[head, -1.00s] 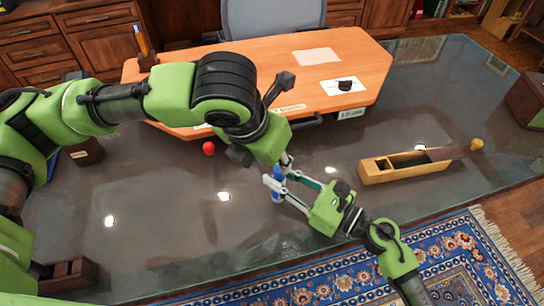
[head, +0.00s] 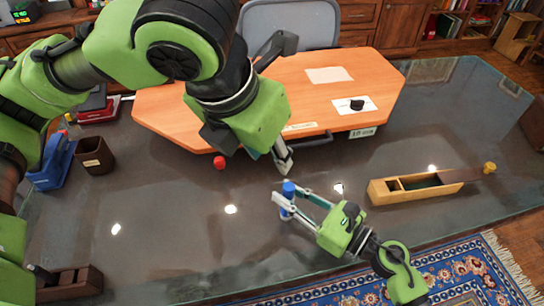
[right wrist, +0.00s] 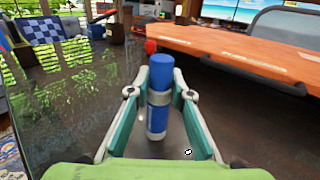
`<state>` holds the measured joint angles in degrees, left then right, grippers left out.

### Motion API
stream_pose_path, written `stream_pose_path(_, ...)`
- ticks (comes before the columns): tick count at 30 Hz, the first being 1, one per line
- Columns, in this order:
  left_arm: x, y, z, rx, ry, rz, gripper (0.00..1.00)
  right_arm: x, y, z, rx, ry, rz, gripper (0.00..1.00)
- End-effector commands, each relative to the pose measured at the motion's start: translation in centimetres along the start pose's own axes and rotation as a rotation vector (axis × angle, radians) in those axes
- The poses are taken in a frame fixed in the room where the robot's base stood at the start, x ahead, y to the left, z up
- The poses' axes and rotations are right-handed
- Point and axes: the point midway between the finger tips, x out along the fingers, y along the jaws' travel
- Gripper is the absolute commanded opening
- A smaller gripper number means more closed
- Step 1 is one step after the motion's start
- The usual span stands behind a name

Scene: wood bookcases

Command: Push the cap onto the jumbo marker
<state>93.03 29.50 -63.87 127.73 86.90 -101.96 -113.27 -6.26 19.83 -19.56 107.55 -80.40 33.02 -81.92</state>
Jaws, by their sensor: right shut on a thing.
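The blue jumbo marker (right wrist: 157,120) stands upright between the fingers of my right gripper (right wrist: 158,98), which is shut on it. A wider blue cap (right wrist: 161,72) is at its top in the right wrist view. A pale band lies between cap and lower body, so I cannot tell how fully the cap is seated. In the head view, the marker (head: 287,213) and right gripper (head: 288,203) are low over the glass desk. My left gripper (head: 283,165) is above the marker, apart from it. Its fingers are partly hidden, and I cannot tell how far they are open.
The glass desk (head: 170,240) has an orange board (head: 300,90) at its back, with a black object on a white card (head: 356,104). A red ball (head: 219,162) lies left of the marker. A long wooden box (head: 410,189) lies to the right. The front middle is clear.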

Motion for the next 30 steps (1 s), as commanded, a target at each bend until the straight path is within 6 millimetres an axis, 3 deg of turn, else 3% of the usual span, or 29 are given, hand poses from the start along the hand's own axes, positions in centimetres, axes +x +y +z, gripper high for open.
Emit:
stream_pose_path(7, -0.1, 0.0, 0.0, 0.001, 0.0, 0.0, 0.3, 0.0, 0.0, 0.0, 0.0, 0.0, 0.0, 0.0)
stream_pose_path(8, -0.1, 0.0, 0.0, 0.0, 0.0, 0.0, 0.3, 0.0, 0.0, 0.0, 0.0, 0.0, 0.0, 0.28)
stream_pose_path(9, -0.1, 0.0, 0.0, 0.001, 0.0, 0.0, 0.3, 0.0, 0.0, 0.0, 0.0, 0.0, 0.0, 0.38)
stream_pose_path(10, -0.1, 0.0, 0.0, 0.0, 0.0, 0.0, 0.3, 0.0, 0.0, 0.0, 0.0, 0.0, 0.0, 0.4)
stream_pose_path(22, 0.0, 0.0, 0.0, 0.001, 0.0, 0.0, 0.3, -0.5, 0.0, -0.1, 0.001, 0.001, -0.001, 0.4)
stream_pose_path(30, 0.0, 0.0, 0.0, 0.0, 0.0, 0.0, 0.3, -5.4, 0.0, -0.2, 0.002, 0.005, -0.002, 0.4)
